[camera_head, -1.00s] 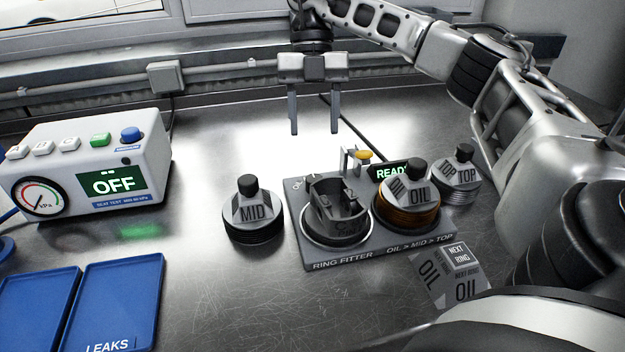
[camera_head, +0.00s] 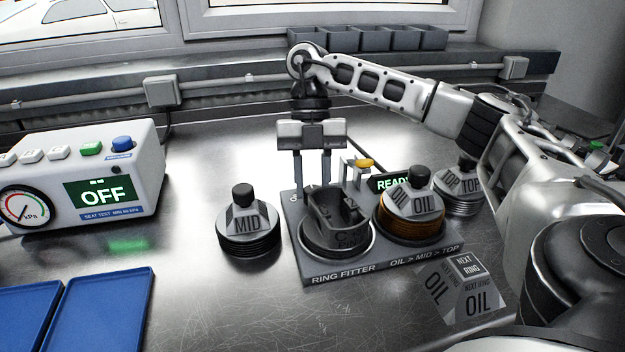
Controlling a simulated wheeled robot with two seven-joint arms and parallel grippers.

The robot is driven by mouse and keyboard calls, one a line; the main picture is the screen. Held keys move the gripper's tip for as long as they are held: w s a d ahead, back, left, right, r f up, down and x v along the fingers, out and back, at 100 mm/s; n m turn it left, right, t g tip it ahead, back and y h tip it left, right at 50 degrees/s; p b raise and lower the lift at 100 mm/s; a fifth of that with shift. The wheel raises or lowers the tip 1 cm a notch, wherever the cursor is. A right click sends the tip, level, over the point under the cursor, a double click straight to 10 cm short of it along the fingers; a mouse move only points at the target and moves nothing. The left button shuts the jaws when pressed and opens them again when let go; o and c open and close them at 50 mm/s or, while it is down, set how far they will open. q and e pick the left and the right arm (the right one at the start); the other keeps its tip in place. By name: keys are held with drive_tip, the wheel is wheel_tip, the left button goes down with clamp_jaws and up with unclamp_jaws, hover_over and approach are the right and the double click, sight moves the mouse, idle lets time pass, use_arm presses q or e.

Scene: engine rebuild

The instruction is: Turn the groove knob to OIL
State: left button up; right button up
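The ring fitter (camera_head: 318,270) is a grey base on the bench with a dark piston (camera_head: 322,220) in its round seat. A small yellow-topped part (camera_head: 364,163) stands at its back, beside the READY display (camera_head: 392,182); I cannot tell for sure which part is the groove knob. My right gripper (camera_head: 317,184) points down with its two fingers apart and nothing visible between them. Its tips show just above and behind the piston's far rim; I cannot tell whether they touch it. My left gripper is not in view.
The MID holder (camera_head: 248,224) stands left of the fitter. The OIL holder (camera_head: 410,213) is on its right side, with the TOP holder (camera_head: 460,185) behind. A NEXT RING block (camera_head: 464,290) reads OIL. The tester (camera_head: 135,180) shows OFF; blue trays (camera_head: 105,310) lie front left.

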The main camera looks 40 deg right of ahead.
drive_tip(key=shift+c, duration=1.3)
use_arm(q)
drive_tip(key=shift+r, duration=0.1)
use_arm(e)
drive_tip(key=shift+r+n+g+h+p, duration=0.15)
drive_tip(key=shift+n+g+h+p, duration=0.15)
drive_tip(key=shift+n+p, duration=0.7)
drive_tip(key=n+h+p, duration=0.1)
drive_tip(key=n, duration=0.1)
drive_tip(key=shift+a+n, duration=0.1)
drive_tip(key=shift+n, duration=0.3)
drive_tip(key=n+h+p, duration=0.1)
drive_tip(key=n+p, duration=0.1)
drive_tip(key=n, duration=0.1)
drive_tip(key=shift+w+a+g, duration=0.1)
drive_tip(key=shift+g, duration=0.2)
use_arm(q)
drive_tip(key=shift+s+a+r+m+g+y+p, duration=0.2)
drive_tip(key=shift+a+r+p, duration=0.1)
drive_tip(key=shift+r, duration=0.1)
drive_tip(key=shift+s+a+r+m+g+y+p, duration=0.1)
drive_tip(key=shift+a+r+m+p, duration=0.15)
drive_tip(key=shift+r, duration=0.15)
use_arm(e)
drive_tip(key=shift+n+h, duration=0.7)
drive_tip(key=shift+n, duration=0.8)
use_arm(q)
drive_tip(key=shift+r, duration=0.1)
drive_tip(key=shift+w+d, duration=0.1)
